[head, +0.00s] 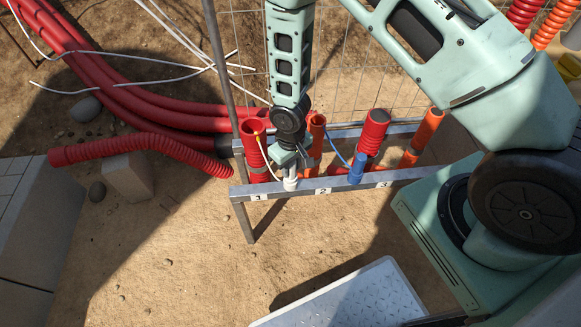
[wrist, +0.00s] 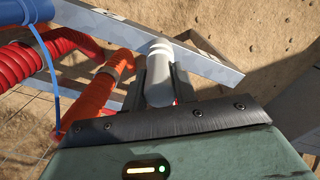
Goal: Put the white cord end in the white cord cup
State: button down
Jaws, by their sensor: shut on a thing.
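My gripper (head: 290,165) points down over the slotted metal rail (head: 330,185), near label 1. It is shut on the white cord end, a pale grey-white cylinder (wrist: 158,88) between the fingers in the wrist view. The white cord (head: 267,162) curves from the left red conduit down towards the gripper. The white cord cup (head: 290,183) shows at the rail directly below my gripper; its pale top also shows in the wrist view (wrist: 160,48), in line with the cylinder. I cannot tell how far the end sits inside the cup.
A blue cup (head: 356,170) with a blue cord (head: 337,152) stands right along the rail. Red (head: 374,133) and orange (head: 428,128) conduits rise behind it. A wire mesh (head: 340,60) stands at the back.

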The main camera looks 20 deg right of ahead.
jog(key=shift+f, duration=0.3)
jog(key=shift+f, duration=0.1)
jog(key=shift+f, duration=0.15)
jog(key=c, duration=1.1)
grip_release()
